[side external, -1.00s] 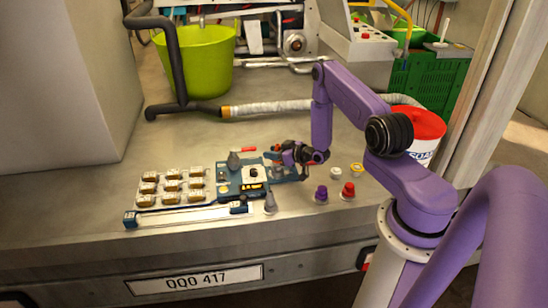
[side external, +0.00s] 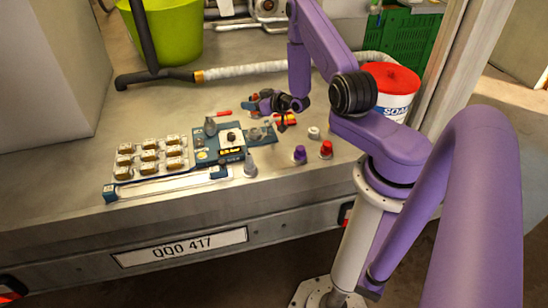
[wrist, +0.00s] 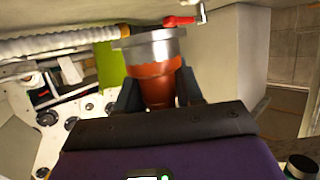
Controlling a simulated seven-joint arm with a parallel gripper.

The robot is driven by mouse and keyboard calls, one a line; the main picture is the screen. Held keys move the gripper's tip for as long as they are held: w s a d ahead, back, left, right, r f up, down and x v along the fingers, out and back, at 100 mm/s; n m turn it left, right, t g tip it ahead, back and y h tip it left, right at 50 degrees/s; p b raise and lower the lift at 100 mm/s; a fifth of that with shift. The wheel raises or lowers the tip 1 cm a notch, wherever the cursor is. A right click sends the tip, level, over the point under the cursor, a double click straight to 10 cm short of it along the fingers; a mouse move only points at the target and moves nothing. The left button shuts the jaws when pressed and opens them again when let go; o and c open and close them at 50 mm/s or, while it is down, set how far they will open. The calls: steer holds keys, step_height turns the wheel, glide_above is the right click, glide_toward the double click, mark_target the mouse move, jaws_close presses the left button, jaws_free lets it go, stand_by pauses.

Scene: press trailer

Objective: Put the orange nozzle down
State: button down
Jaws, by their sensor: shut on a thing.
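The orange nozzle (wrist: 156,82) is an orange tapered body with a wide grey metal rim, seen close up in the wrist view. The two dark fingers of my gripper (wrist: 158,97) are shut on it from both sides. In the side external view my gripper (side external: 268,102) is low over the worktop, behind the right end of a blue tool tray (side external: 237,153). The nozzle is too small and partly hidden there to make out clearly. I cannot tell whether it touches the worktop.
A blister pack (side external: 150,155) lies left of the tray. Purple (side external: 300,155), red (side external: 326,150) and white (side external: 314,132) caps stand to its right. A white hose (side external: 245,69), a green bucket (side external: 172,35) and a red-lidded soap tub (side external: 390,85) stand behind. Bare worktop lies at left.

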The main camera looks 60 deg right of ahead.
steer(key=s+a+f+m+g+h, duration=0.1)
steer(key=s+a+f+m+h, duration=0.15)
steer(key=s, duration=0.35)
steer(key=s+a+f+m+h, duration=0.1)
steer(key=s+a+h, duration=0.1)
steer(key=s+a, duration=0.3)
steer(key=shift+s+d+f, duration=0.15)
steer(key=shift+d+f, duration=0.05)
steer(key=shift+f, duration=1.15)
steer(key=shift+s+d+f, duration=0.2)
steer(key=shift+f, duration=1.2)
steer(key=shift+s+d+f, duration=0.15)
steer(key=shift+d+f, duration=0.05)
steer(key=shift+f, duration=1.15)
steer(key=shift+f, duration=0.15)
steer(key=c, duration=0.7)
jaws_free()
steer(key=shift+r, duration=0.2)
steer(key=shift+v, duration=5.95)
